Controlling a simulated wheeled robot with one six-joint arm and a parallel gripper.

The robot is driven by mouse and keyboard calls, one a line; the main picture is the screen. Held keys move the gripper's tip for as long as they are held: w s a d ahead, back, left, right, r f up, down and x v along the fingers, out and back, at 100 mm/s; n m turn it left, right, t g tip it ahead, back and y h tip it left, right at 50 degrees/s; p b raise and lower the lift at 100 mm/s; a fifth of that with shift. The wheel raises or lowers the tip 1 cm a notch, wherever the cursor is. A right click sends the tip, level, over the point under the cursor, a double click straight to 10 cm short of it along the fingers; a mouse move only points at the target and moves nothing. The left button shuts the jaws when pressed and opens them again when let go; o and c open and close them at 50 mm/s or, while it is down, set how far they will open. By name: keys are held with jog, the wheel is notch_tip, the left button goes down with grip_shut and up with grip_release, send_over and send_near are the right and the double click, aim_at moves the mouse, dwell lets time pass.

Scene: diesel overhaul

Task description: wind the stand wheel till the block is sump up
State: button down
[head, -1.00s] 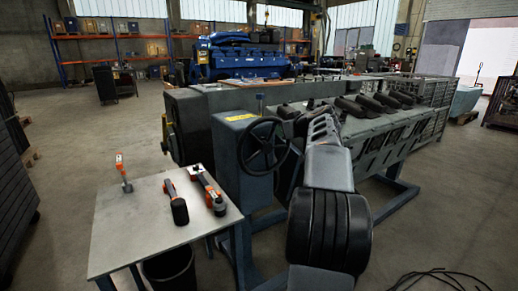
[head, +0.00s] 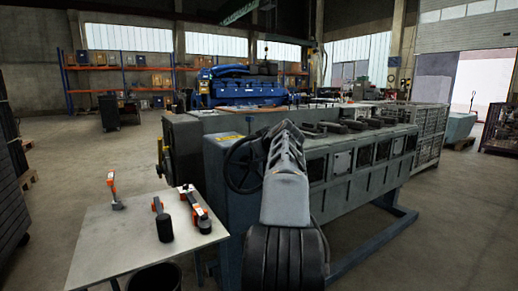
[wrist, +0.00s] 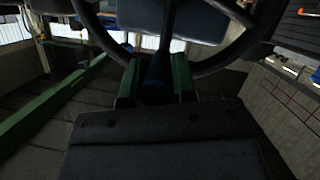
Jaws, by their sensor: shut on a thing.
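The stand wheel (head: 243,165) is a dark spoked handwheel on the grey stand head (head: 222,190), partly hidden by my arm in the head view. Its rim (wrist: 215,57) crosses the top of the wrist view. The fingers are hidden in the head view. The long grey block (head: 365,160) lies behind the wheel, its side with rectangular openings facing me and dark parts along its top. I cannot tell exactly which way its sump points.
A small table (head: 130,235) at the left carries orange-and-black tools. A dark bin (head: 155,278) stands below it. The stand's foot (head: 400,205) reaches out at the right. Wire cages (head: 428,122) stand beyond the block. Floor at the right front is clear.

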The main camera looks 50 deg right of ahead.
jog(key=shift+f, duration=0.2)
jog(key=c, duration=1.2)
grip_release()
jog(key=shift+w, duration=0.2)
jog(key=shift+o, duration=1.4)
jog(key=shift+s, duration=0.1)
jog(key=shift+r, duration=0.1)
jog(key=shift+s, duration=0.1)
jog(key=shift+s+a+r, duration=0.1)
jog(key=shift+s+r, duration=0.1)
jog(key=shift+s, duration=0.1)
jog(key=p+v, duration=0.1)
jog(key=v, duration=1.1)
jog(key=shift+s+a+r, duration=0.2)
jog(key=shift+s+a, duration=0.05)
jog(key=shift+s, duration=0.05)
